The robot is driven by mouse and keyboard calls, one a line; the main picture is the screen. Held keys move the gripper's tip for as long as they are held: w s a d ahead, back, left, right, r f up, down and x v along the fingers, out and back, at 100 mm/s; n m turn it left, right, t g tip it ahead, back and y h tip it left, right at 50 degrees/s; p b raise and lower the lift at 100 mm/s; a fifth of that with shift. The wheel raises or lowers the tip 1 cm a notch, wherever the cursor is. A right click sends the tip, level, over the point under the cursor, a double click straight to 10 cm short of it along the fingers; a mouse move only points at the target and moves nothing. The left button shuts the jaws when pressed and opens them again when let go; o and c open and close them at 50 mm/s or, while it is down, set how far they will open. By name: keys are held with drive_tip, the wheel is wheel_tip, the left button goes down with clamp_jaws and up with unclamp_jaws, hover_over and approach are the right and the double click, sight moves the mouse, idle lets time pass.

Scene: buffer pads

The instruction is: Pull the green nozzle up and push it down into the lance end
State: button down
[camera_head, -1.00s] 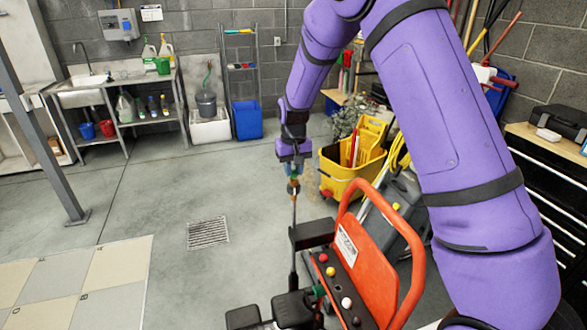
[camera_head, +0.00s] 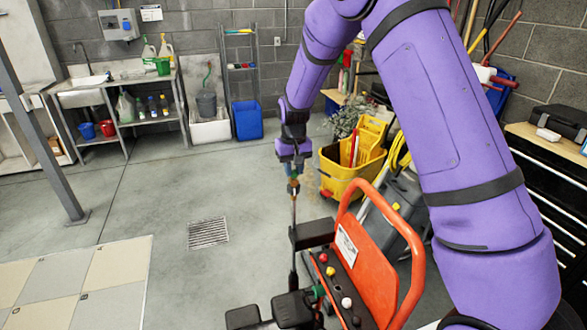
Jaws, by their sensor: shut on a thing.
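My gripper (camera_head: 293,169) points straight down and is shut on the small green nozzle (camera_head: 294,175). Only a sliver of green shows between and below the fingers. The brass-coloured lance end (camera_head: 293,187) is directly below, in line with the nozzle. At this size I cannot tell whether the nozzle is seated in it or just touching it.
An orange-framed washer panel (camera_head: 372,262) stands close at the right, with a red nozzle (camera_head: 322,258), a yellow nozzle (camera_head: 330,271) and a white nozzle (camera_head: 346,302). A yellow mop bucket (camera_head: 345,178) is behind. The floor to the left is clear around a drain (camera_head: 208,232).

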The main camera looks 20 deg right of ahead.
drive_tip(key=shift+f, duration=0.45)
idle(0.3)
drive_tip(key=c, duration=0.8)
unclamp_jaws()
drive_tip(key=shift+c, duration=0.2)
wheel_tip(320, 180, up, 11)
drive_tip(key=shift+f, duration=0.15)
